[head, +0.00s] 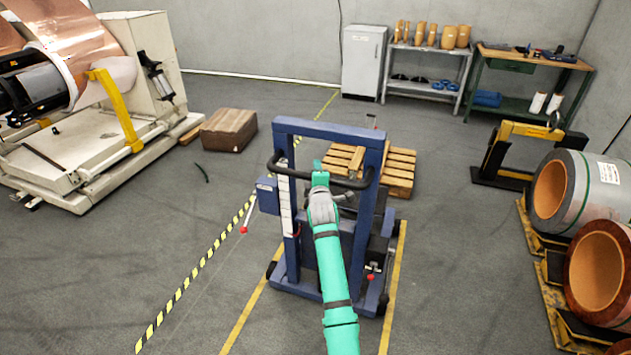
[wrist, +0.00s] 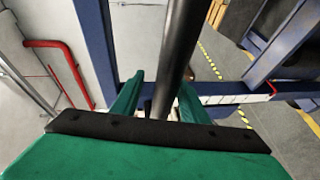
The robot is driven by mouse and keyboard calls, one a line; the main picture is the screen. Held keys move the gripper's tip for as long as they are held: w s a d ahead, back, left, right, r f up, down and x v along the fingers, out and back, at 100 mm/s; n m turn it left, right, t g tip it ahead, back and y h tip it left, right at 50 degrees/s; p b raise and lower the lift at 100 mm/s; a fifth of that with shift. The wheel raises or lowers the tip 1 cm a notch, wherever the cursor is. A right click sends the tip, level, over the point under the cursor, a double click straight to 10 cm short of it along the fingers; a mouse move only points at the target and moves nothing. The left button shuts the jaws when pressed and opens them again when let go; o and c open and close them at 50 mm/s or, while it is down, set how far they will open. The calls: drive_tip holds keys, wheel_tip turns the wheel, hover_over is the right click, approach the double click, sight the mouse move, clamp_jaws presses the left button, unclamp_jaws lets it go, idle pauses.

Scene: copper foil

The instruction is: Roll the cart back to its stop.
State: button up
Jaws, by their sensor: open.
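The cart (head: 340,130) is a blue upright frame on a low wheeled base, standing between two yellow floor lines. A black handle bar (head: 287,171) runs across its near side. My gripper (head: 319,175) is at the middle of this bar, reaching from the near side. In the wrist view, my gripper's (wrist: 159,95) two green fingers are open, one on each side of the black bar (wrist: 180,50). Whether either finger touches the bar cannot be told. I cannot make out the stop; the cart and my arm hide part of the floor.
A wooden pallet (head: 400,175) lies behind the cart. A black-and-yellow striped line (head: 195,270) runs along the floor at left. Copper coils (head: 600,270) stand at right, and a large machine (head: 90,150) at left. The floor on either side of the cart is clear.

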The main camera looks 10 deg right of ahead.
drive_tip(key=s+r, duration=0.1)
drive_tip(key=s, duration=0.5)
drive_tip(key=shift+s+a+r, duration=0.25)
drive_tip(key=shift+a, duration=0.1)
drive_tip(key=shift+s+d, duration=0.1)
drive_tip(key=shift+s, duration=0.05)
